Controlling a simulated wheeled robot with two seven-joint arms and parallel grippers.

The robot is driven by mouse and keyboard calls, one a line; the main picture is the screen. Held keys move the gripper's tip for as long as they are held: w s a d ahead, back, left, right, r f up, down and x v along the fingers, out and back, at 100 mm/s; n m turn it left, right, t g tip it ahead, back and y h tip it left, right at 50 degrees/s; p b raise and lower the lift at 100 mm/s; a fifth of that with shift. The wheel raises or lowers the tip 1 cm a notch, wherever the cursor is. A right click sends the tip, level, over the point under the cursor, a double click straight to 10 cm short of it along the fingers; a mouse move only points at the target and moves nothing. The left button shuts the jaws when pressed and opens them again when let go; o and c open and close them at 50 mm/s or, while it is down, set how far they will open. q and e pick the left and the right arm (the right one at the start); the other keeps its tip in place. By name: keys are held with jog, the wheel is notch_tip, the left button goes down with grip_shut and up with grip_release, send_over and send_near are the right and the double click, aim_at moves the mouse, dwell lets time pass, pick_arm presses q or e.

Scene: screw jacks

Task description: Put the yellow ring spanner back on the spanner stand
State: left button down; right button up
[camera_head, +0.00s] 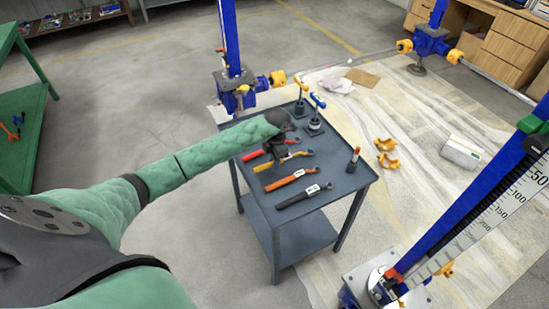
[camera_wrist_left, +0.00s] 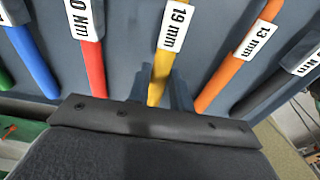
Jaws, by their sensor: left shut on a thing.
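The yellow ring spanner (camera_head: 297,156) is on or just above the top of the dark blue-grey cart (camera_head: 335,185). Its handle, labelled 19 mm, shows in the left wrist view (camera_wrist_left: 166,65). My left gripper (camera_head: 273,152) is over the handle end of this spanner, with its fingers (camera_wrist_left: 162,92) shut on the handle. A gap between spanner and cart top cannot be made out. I cannot tell for certain which thing is the spanner stand. Two upright T-shaped pieces, one yellow (camera_head: 300,88) and one blue (camera_head: 317,102), stand on black bases at the cart's back. My right gripper is not in view.
A red spanner (camera_head: 254,154) lies beyond the yellow one; an orange (camera_head: 291,180) and a black one (camera_head: 304,196) lie nearer. Blue jack columns (camera_head: 230,40) stand around the cart. The cart's front right is clear.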

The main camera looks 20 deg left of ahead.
pick_arm(q)
jog(key=shift+f, duration=0.1)
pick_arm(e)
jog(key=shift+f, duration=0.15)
pick_arm(q)
jog(key=shift+f, duration=0.1)
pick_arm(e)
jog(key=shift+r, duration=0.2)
pick_arm(q)
jog(key=c, duration=1.3)
grip_release()
jog(key=shift+o, duration=0.2)
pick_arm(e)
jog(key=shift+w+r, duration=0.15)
